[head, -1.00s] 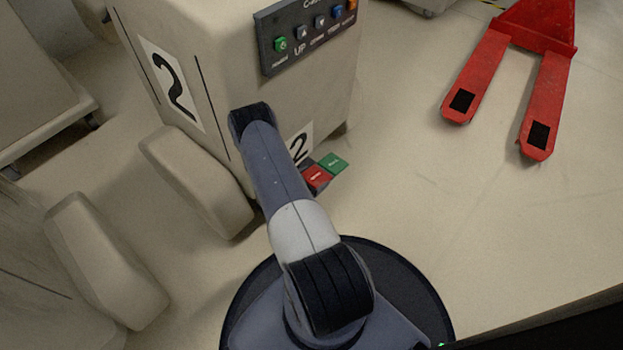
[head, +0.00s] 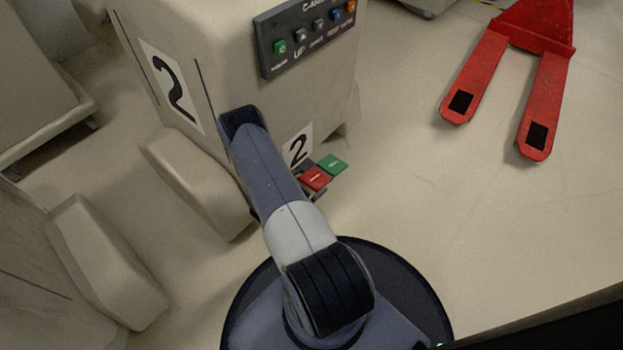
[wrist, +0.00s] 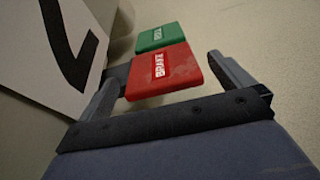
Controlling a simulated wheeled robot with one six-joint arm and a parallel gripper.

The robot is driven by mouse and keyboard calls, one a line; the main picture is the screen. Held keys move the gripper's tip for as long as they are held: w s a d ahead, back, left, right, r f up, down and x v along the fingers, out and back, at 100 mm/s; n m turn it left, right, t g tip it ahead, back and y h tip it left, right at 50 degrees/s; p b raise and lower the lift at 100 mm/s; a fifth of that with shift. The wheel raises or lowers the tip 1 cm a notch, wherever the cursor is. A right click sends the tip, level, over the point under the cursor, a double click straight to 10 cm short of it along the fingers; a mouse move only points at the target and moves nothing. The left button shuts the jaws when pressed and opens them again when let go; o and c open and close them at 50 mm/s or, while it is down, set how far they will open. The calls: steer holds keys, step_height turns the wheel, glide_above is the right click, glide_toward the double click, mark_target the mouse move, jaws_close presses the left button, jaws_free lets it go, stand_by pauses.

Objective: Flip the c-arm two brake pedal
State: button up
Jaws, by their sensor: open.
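The covered C-arm two cart (head: 215,60) carries "2" labels on its side and front. Its red brake pedal (head: 314,178) sticks out low at the front, beside a green pedal (head: 332,164). In the wrist view the red pedal (wrist: 160,72), marked BRAKE, lies ahead between the fingers of my gripper (wrist: 166,85), with the green pedal (wrist: 160,37) just beyond it. My gripper is open, one finger on each side of the red pedal. I cannot tell whether either finger touches it. In the head view my arm hides most of the gripper.
A control panel (head: 305,36) with coloured buttons sits on the cart's upper front. A beige foot (head: 195,183) of the cart spreads at left, with another covered unit (head: 105,262) further left. A red pallet jack (head: 540,90) stands at right. The floor between is clear.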

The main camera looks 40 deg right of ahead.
steer(key=p+v, duration=0.2)
steer(key=v, duration=0.6)
steer(key=shift+a, duration=0.2)
steer(key=shift+r, duration=0.1)
steer(key=b+x, duration=0.3)
steer(key=x, duration=0.7)
steer(key=shift+d, duration=0.15)
steer(key=shift+d+f+b, duration=0.3)
steer(key=shift+f+b, duration=0.05)
steer(key=shift+a+h, duration=0.15)
steer(key=shift+h, duration=0.15)
steer(key=shift+r, duration=0.15)
